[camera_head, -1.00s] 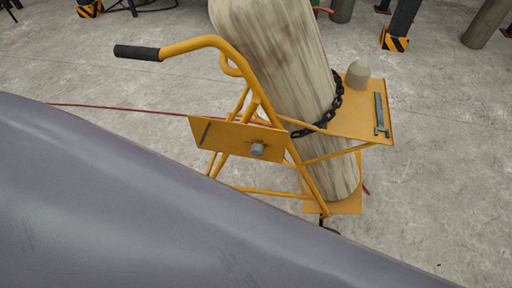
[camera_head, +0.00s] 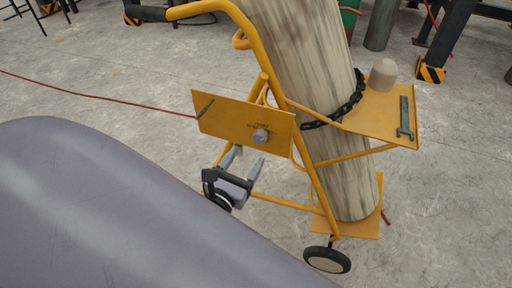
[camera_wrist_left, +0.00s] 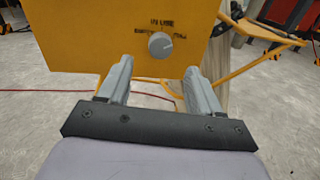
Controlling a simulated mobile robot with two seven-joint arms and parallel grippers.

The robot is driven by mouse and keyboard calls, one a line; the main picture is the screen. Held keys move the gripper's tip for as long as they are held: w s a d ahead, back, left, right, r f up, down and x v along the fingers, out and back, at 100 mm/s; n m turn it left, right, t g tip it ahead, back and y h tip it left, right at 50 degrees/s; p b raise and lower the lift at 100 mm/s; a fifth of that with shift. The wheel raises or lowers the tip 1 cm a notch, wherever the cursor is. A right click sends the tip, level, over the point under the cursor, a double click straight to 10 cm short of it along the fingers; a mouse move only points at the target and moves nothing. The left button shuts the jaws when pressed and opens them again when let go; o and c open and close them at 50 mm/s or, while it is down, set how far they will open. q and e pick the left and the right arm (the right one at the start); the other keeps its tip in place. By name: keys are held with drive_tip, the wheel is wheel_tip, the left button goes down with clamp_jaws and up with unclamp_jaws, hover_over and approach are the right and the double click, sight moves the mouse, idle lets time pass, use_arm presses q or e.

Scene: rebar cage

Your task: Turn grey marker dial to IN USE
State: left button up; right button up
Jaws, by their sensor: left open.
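The grey marker dial (camera_head: 260,136) is a small round knob on an orange plate (camera_head: 222,117) on the cylinder cart. In the left wrist view the dial (camera_wrist_left: 160,45) has a pale pointer line aimed toward the upper right. Lettering above it reads IN USE; labels to its left and right are too small or covered to read surely. My left gripper (camera_head: 243,163) is open and empty, just below the plate. In the left wrist view its two fingers (camera_wrist_left: 158,82) stand apart, below and either side of the dial, not touching it. My right gripper does not show.
The orange cart (camera_head: 318,195) holds a worn tall cylinder (camera_head: 300,60) with a black chain (camera_head: 335,112). A wrench (camera_head: 405,118) and a beige cap (camera_head: 382,74) lie on its shelf. A red hose (camera_head: 100,97) crosses the concrete floor.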

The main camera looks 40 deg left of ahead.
sight(258, 140)
use_arm(q)
drive_tip(key=shift+w+a, duration=0.2)
drive_tip(key=shift+w, duration=0.95)
drive_tip(key=shift+w+a, duration=0.2)
drive_tip(key=shift+w, duration=0.95)
drive_tip(key=shift+w+a, duration=0.2)
drive_tip(key=shift+w, duration=0.95)
drive_tip(key=c, duration=1.1)
drive_tip(key=shift+o, duration=0.2)
